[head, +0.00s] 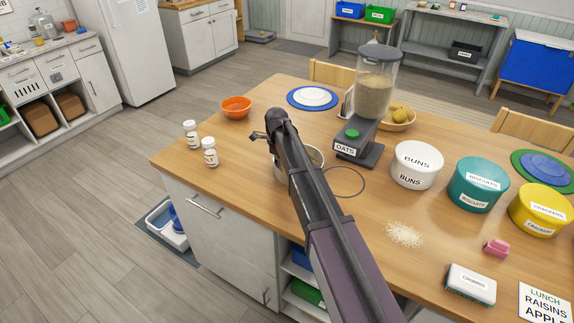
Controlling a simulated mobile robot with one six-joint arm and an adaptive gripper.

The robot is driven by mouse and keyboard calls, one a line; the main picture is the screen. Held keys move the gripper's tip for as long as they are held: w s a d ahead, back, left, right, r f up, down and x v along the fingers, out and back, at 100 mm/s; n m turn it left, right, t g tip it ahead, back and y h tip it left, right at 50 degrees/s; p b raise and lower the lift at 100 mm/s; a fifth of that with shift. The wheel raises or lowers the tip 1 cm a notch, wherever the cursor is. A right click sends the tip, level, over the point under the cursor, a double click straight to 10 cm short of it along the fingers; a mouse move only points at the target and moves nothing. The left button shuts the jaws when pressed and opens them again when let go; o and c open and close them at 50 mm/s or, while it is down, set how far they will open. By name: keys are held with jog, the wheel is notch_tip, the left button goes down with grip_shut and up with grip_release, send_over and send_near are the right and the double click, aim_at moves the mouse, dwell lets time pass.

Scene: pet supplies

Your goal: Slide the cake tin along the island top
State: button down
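No label reading "cake" shows. A pale round container (314,157) stands on the wooden island top (246,170), mostly hidden behind my arm; it may be the cake tin, but I cannot tell. A thin dark ring outline (361,187) lies on the top just right of it. My gripper (256,136) is above the island, at the container's upper left in the picture. Its fingers are small and dark, and their opening is unclear. Whether it touches the container is hidden.
An oats dispenser (374,95) stands behind the ring. Tubs of buns (416,166), biscuits (478,186) and crackers (540,211) line the right. Crumbs (404,235) and a crumbs brush (471,285) lie nearer. Two white jars (210,153) and an orange bowl (236,106) are left.

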aim_at(261, 164)
jog(key=w+a, duration=0.1)
jog(key=a, duration=0.3)
jog(key=w+a, duration=0.1)
jog(key=a, duration=0.1)
jog(key=shift+w+a, duration=0.2)
jog(key=shift+w, duration=0.1)
jog(key=shift+s+r+p, duration=0.1)
jog(key=shift+r+p, duration=0.5)
notch_tip(261, 164, up, 9)
jog(key=p, duration=0.8)
jog(key=shift+p, duration=0.4)
jog(key=shift+f, duration=0.1)
